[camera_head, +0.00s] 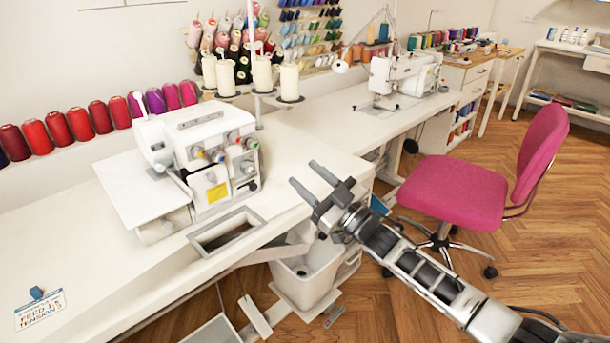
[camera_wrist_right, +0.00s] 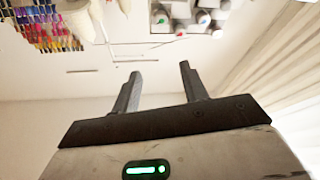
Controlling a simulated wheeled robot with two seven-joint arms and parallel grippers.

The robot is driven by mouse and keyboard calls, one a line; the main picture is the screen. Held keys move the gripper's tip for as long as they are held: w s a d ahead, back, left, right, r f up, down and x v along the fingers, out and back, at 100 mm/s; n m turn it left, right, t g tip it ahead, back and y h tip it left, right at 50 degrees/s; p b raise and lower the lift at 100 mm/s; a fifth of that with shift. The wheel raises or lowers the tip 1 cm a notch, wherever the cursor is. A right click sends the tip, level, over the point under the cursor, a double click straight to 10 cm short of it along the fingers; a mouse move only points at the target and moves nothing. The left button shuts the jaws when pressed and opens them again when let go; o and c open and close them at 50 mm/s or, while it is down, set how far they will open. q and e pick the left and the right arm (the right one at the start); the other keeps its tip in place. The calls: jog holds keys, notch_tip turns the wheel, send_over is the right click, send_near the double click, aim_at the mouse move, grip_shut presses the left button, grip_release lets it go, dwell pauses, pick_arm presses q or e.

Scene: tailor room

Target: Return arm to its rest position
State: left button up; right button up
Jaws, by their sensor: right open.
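My right gripper (camera_head: 313,183) is open and empty. It is held above the front edge of the white sewing table (camera_head: 310,143), to the right of the serger. My right arm reaches in from the lower right. In the right wrist view its two fingers (camera_wrist_right: 160,82) stand apart with nothing between them. My left gripper is in neither view.
A white serger (camera_head: 205,150) stands on the table, with a rectangular opening (camera_head: 226,230) in front of it. A label card (camera_head: 40,309) with a small blue object (camera_head: 37,292) lies at the left. A pink chair (camera_head: 455,190) and a white bin (camera_head: 306,275) stand near the arm.

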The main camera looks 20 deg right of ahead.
dwell(0.3)
jog(key=s+a+f+m+g+h, duration=0.35)
jog(key=s+a+f, duration=0.25)
jog(key=s+f, duration=0.5)
jog(key=s+a+f+m+g+h, duration=0.1)
jog(key=s+f, duration=0.3)
jog(key=s, duration=0.5)
jog(key=s+a+f+m+g+h, duration=0.1)
jog(key=s+f+m+g+h, duration=0.1)
jog(key=s, duration=0.7)
notch_tip(320, 180, down, 2)
jog(key=shift+f+g+h, duration=0.1)
jog(key=shift+g+h, duration=0.35)
jog(key=shift+g, duration=0.8)
jog(key=shift+a, duration=0.1)
dwell(3.3)
